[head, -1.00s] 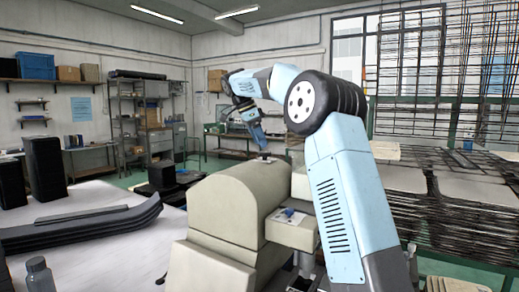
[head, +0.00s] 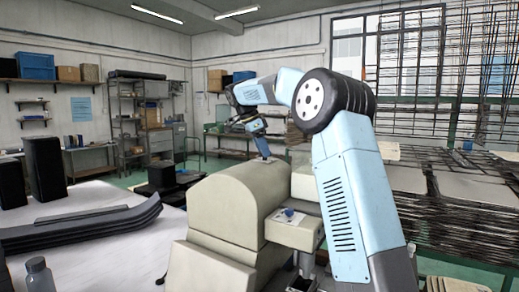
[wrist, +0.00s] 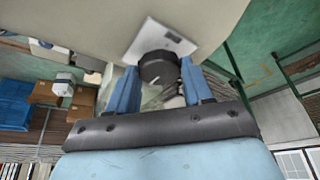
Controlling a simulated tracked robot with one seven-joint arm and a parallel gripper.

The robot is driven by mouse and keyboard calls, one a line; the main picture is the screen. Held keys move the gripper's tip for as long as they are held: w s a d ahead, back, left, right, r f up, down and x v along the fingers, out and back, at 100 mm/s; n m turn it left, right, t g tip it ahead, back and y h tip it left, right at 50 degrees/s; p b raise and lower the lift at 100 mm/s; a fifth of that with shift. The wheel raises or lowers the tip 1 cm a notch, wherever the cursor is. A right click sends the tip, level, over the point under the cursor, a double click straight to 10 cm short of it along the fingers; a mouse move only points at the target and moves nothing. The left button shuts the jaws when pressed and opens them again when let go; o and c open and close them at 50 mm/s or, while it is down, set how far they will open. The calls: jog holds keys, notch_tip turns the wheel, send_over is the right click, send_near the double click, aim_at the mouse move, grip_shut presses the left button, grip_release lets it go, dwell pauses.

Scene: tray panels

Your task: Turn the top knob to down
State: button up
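The top knob (wrist: 158,68) is a round black knob with a pale mark near its lower edge in the wrist view. It sits on a white plate (wrist: 144,40) on the cream housing (head: 225,205). In the head view the knob is hidden or too small to make out. My gripper (wrist: 159,66) has its two blue fingers apart, one on each side of the knob and very close to it. I cannot tell if they touch it. In the head view my gripper (head: 264,155) points down at the top of the housing.
A lower cream box (head: 294,232) with a small blue part (head: 289,211) on its top juts out in front of the housing. A table (head: 105,235) with dark curved strips (head: 85,225) stands at left. Wire racks (head: 450,195) stand at right.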

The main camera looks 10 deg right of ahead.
jog(key=c, duration=0.4)
jog(key=shift+a, duration=0.3)
jog(key=shift+c, duration=0.2)
jog(key=shift+d, duration=0.2)
